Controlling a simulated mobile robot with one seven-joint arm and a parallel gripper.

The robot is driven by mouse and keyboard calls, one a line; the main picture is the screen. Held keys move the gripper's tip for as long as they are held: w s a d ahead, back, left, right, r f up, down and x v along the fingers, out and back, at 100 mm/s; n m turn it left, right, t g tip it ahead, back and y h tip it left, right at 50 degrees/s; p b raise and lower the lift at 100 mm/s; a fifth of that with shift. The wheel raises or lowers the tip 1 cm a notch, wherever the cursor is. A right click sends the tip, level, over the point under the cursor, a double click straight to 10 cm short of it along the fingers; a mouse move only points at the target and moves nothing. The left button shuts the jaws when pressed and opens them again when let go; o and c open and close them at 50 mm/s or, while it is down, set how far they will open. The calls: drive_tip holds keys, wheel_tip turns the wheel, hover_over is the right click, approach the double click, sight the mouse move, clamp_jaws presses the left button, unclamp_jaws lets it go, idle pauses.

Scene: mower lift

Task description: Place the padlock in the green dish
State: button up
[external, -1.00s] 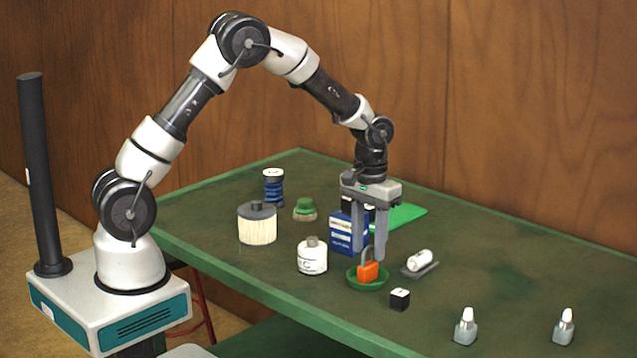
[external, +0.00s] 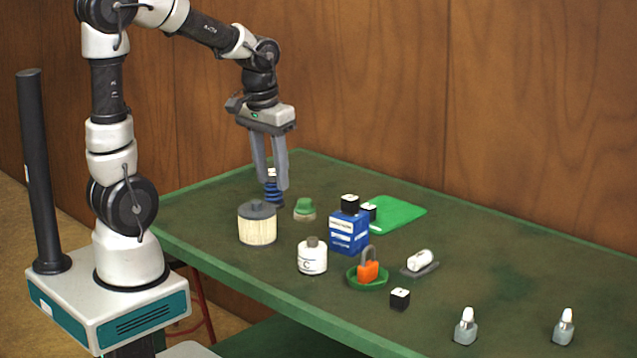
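The orange padlock (external: 368,271) with a grey shackle sits upright in the green dish (external: 354,283), toward the middle of the table. My gripper (external: 272,188) is up and to the left of the dish, over the back left part of the table. Its two fingers are apart with nothing held between them. In the picture the fingertips overlap the blue spring-like item (external: 273,195); I cannot tell how far in front of it they are.
A green mat (external: 400,213) lies at the back.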

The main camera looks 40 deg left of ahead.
drive_tip(key=s+a+r+t, duration=0.45)
drive_tip(key=s+r, duration=0.25)
drive_tip(key=s, duration=0.2)
wheel_tip(320, 180, up, 11)
drive_tip(key=p, duration=1.1)
drive_tip(key=shift+w, duration=0.2)
drive_tip(key=shift+r, duration=0.1)
